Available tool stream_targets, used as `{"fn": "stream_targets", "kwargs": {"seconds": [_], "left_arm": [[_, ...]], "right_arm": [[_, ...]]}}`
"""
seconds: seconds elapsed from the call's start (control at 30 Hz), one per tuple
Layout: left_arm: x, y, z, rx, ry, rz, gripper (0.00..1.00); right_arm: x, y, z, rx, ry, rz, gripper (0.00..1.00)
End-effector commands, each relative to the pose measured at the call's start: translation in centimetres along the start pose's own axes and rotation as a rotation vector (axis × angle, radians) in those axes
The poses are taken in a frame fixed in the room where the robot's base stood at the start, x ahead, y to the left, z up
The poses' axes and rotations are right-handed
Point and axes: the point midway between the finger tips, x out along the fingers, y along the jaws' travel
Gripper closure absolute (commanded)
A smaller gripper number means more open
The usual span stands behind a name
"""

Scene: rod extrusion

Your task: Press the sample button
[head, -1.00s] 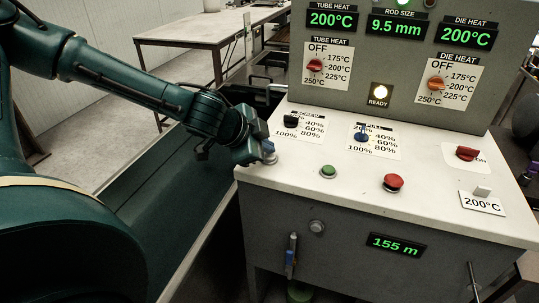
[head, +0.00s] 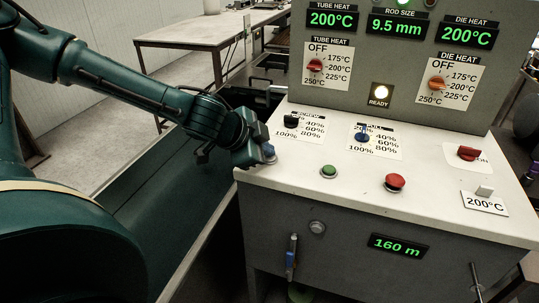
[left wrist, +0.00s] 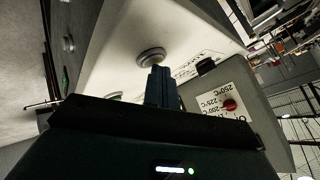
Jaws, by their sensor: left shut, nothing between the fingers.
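A round pale button (left wrist: 150,57) with a ring-shaped base is on the white panel top, at the panel's left front corner. My left gripper (head: 267,151) is shut and empty, pointing down at that corner and mostly covering the button in the head view. In the left wrist view the closed dark blue fingers (left wrist: 158,72) reach the button's edge and seem to touch it. I cannot tell how far the button is pressed. No label on it is readable. My right gripper is not in view.
A green button (head: 328,171) and a red button (head: 395,182) are further right on the panel. The lit display (head: 398,246) on the panel's front reads 160 m. The READY lamp (head: 381,91) is lit.

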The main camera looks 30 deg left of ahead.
Motion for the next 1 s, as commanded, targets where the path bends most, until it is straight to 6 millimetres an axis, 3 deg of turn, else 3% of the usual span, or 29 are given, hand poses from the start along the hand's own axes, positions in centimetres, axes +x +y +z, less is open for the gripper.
{"fn": "stream_targets", "kwargs": {"seconds": [1.0], "left_arm": [[-1.9, -1.4, -1.3, 0.001, -0.001, 0.000, 1.00]], "right_arm": [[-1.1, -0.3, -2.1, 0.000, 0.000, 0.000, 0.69]]}}
